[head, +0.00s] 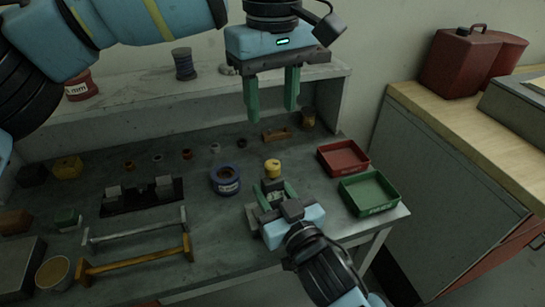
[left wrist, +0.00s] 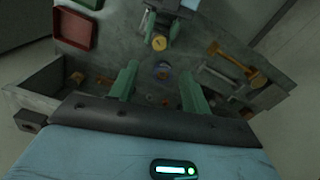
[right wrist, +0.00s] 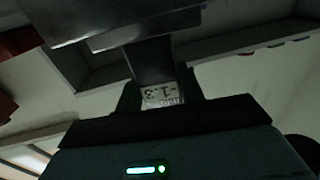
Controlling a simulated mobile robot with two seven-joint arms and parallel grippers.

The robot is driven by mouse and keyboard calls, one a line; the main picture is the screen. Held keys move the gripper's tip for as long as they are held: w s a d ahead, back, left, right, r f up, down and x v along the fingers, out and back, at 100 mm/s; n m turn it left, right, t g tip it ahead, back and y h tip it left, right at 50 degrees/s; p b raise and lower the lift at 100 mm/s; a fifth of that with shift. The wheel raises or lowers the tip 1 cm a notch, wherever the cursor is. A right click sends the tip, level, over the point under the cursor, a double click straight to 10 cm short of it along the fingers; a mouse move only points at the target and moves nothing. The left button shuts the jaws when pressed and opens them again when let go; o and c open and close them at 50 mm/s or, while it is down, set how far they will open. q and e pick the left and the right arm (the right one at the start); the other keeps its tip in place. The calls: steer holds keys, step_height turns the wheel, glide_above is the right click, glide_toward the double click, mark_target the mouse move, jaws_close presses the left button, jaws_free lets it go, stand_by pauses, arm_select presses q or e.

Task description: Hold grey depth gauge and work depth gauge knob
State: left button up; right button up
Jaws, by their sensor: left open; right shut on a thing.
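The grey depth gauge (head: 272,185) is upright at the front of the workbench, largely hidden by my right gripper (head: 274,197). That gripper is shut on its body, with green fingers on either side. The right wrist view shows the gauge's display (right wrist: 163,95), reading about -1.3. A yellow round knob (head: 272,165) tops the gauge; it also shows in the left wrist view (left wrist: 159,43). My left gripper (head: 270,113) is open and empty, pointing down, above and apart from the knob. Its two fingers also show in the left wrist view (left wrist: 160,88).
A blue tape roll (head: 225,180) lies left of the gauge. A red tray (head: 343,172) and a green tray (head: 369,208) stand to its right. Grey and yellow bar tools (head: 135,262) lie at front left. A raised shelf (head: 130,95) runs along the back.

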mark_target(272, 163)
arm_select(q)
step_height(272, 163, down, 12)
steer(key=shift+f, duration=0.1)
stand_by(0.5)
steer(key=shift+c, duration=0.3)
steer(key=c, duration=0.9)
